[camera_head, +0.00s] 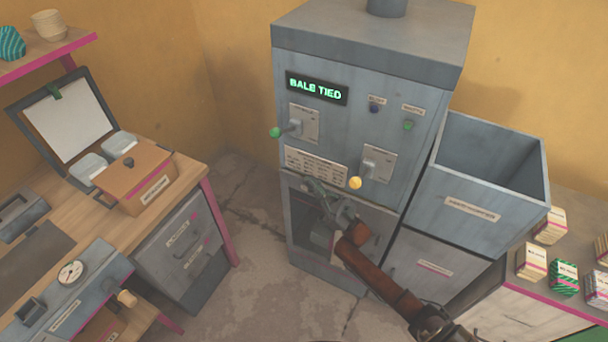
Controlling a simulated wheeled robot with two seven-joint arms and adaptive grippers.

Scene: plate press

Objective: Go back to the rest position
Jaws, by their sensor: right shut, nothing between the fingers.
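The grey press (365,75) stands in the middle of the view, and its display (317,88) reads "BALE TIED" in green letters. A lever with a green knob (275,132) sticks out at its left, and a lever with a yellow knob (355,182) sits lower right. My right gripper (312,186) is shut and empty. It shows in front of the dark opening in the press's lower part, below the label plate (316,166). My right arm comes up from the lower right and hides part of that opening. My left gripper is not in view.
An open grey bin (480,215) stands right of the press. Several small bundles (531,262) lie on a counter at the right. At the left is a wooden bench (185,176) with a brown box (134,178) and a gauge (72,271). Bare floor (255,255) lies between bench and press.

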